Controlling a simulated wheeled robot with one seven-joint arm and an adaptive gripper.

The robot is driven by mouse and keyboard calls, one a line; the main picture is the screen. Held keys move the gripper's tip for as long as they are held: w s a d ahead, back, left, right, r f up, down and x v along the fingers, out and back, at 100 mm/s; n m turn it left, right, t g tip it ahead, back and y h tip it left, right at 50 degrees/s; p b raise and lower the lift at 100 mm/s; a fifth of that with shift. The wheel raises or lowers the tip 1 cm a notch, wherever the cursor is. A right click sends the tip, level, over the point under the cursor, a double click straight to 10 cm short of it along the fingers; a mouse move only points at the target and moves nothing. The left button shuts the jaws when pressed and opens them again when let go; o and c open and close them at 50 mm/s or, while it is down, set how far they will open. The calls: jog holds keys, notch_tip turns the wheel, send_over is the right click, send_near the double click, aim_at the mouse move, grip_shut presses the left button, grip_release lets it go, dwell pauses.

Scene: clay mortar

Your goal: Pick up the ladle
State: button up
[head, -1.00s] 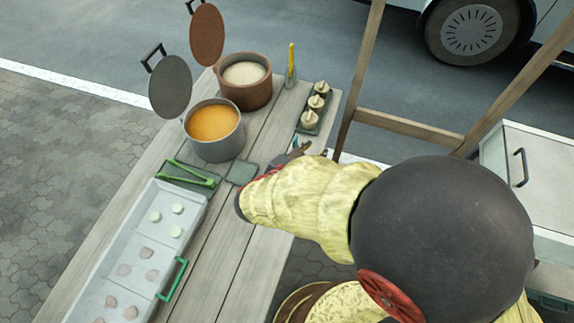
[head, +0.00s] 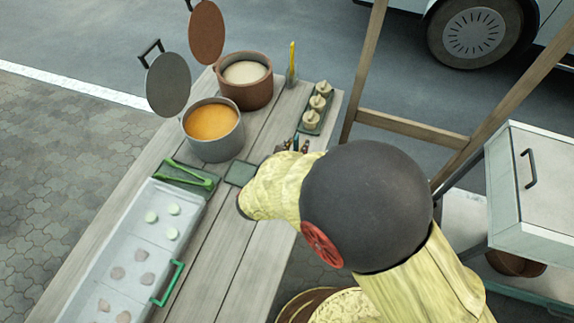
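I cannot make out the ladle for certain. A slim upright utensil with a yellow handle (head: 292,54) stands at the table's far edge, right of the brown pot; its lower end is too small to identify. My gripper (head: 301,146) is mostly hidden behind my yellow-sleeved arm. Only small dark, reddish and bluish bits show past the sleeve, over the table's right side, and I cannot tell whether the bluish bit belongs to the gripper or to an object. Its fingers and anything between them cannot be made out.
A grey pot (head: 217,150) of orange soup and a brown pot (head: 258,93) stand on the wooden table (head: 226,262), lids raised. Green tongs (head: 190,174), a small green mat (head: 240,173), a sectioned tray (head: 98,268) and a rack of jars (head: 309,126) surround the work area.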

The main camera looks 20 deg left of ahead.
jog(key=shift+w, duration=0.1)
jog(key=c, duration=0.3)
jog(key=c, duration=0.4)
grip_shut()
